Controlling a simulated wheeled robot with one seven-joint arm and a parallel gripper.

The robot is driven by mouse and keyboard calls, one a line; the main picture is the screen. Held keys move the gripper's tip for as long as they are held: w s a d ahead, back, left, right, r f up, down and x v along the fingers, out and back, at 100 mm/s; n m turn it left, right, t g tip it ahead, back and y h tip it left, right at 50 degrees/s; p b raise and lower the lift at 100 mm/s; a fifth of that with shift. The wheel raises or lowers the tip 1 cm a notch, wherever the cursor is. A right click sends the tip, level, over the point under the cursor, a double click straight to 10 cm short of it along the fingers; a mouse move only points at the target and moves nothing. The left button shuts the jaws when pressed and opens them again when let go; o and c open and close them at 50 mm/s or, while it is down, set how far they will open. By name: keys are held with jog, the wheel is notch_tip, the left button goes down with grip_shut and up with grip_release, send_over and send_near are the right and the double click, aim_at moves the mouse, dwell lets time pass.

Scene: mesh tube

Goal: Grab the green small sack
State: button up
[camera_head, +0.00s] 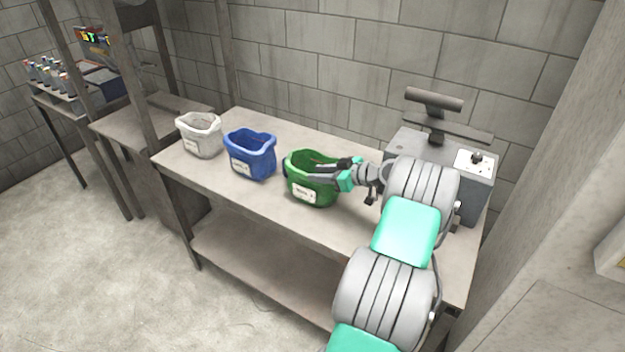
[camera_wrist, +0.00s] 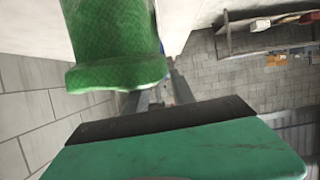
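The green sack (camera_head: 312,192) stands upright on the table with a white label on its front. It is the rightmost of the three sacks. My gripper (camera_head: 316,168) lies over the sack's open top, reaching in from the right. Its two fingers show apart, so it looks open. In the wrist view the green sack (camera_wrist: 115,40) fills the upper left, very close, and covers part of the fingers. My gripper (camera_wrist: 158,95) shows a gap between its fingers just past the sack's rim. Whether a finger touches the sack is unclear.
A blue sack (camera_head: 250,158) and a white sack (camera_head: 200,136) stand left of the green one on the table (camera_head: 240,196). A grey machine (camera_head: 466,190) with a handle stands at the table's right end, behind my arm. A block wall runs behind.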

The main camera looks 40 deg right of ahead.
jog(key=p+x, duration=0.1)
jog(key=x, duration=0.3)
jog(key=shift+w+a+f, duration=0.2)
jog(key=shift+a, duration=0.05)
grip_shut()
dwell(1.1)
